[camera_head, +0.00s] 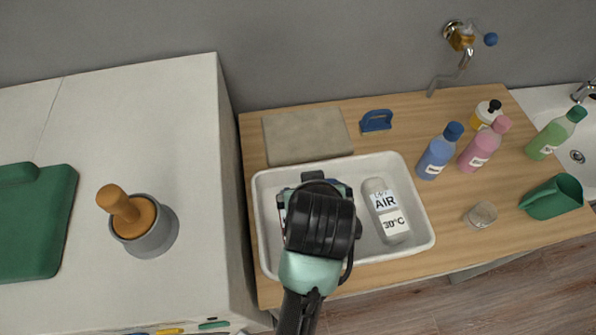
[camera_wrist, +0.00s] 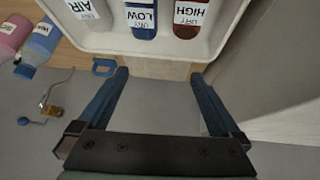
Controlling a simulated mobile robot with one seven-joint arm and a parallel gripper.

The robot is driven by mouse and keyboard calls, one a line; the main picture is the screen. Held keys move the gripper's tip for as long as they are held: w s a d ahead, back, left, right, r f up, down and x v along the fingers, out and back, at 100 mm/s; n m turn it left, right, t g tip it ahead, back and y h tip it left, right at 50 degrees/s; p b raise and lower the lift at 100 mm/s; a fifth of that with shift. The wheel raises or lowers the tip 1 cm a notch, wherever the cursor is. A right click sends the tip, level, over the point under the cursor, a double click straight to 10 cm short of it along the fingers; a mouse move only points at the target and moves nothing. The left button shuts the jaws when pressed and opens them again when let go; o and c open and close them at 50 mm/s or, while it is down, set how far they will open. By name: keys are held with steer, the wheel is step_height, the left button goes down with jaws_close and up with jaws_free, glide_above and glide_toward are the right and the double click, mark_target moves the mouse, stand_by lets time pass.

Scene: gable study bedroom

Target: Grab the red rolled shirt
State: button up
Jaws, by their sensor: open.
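The red rolled shirt (camera_wrist: 187,32) lies in the white tray (camera_wrist: 122,43) at the top of the wrist view, with a label reading HIGH. A blue roll (camera_wrist: 144,33) labelled LOW lies beside it, and a white roll (camera_wrist: 92,21) labelled AIR is at the left. In the head view only the white roll (camera_head: 376,188) shows clearly in the tray (camera_head: 427,243); my arm hides the red and blue ones. My gripper (camera_wrist: 161,72) is open, with nothing between its blue fingers. It is over the tray in the head view.
A beige mat (camera_head: 305,135) and blue-handled brush (camera_head: 376,121) lie behind the tray. Blue (camera_head: 438,155), pink (camera_head: 483,146) and green (camera_head: 555,134) bottles stand right, near a tap (camera_head: 464,62) and green scoop (camera_head: 553,197). A tall white cabinet (camera_head: 95,115) stands left.

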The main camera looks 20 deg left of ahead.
steer(key=s+f+g, duration=0.1)
steer(key=f, duration=0.1)
steer(key=s+a+f+g, duration=0.1)
steer(key=s+f, duration=0.1)
steer(key=s+f+g, duration=0.1)
steer(key=f, duration=0.1)
steer(key=shift+s+a+n, duration=0.25)
steer(key=shift+s+n, duration=0.1)
steer(key=shift+n, duration=0.05)
steer(key=x, duration=0.6)
steer(key=shift+w+f+p, duration=0.1)
steer(key=shift+p, duration=0.2)
steer(key=shift+d+p+x, duration=0.2)
steer(key=shift+p+x, duration=0.1)
steer(key=shift+x, duration=1.15)
steer(key=shift+d+p+x, duration=0.2)
steer(key=shift+p+x, duration=0.05)
steer(key=shift+x, duration=1.2)
steer(key=shift+f, duration=0.1)
steer(key=c, duration=1.2)
steer(key=shift+c, duration=1)
steer(key=shift+w, duration=0.1)
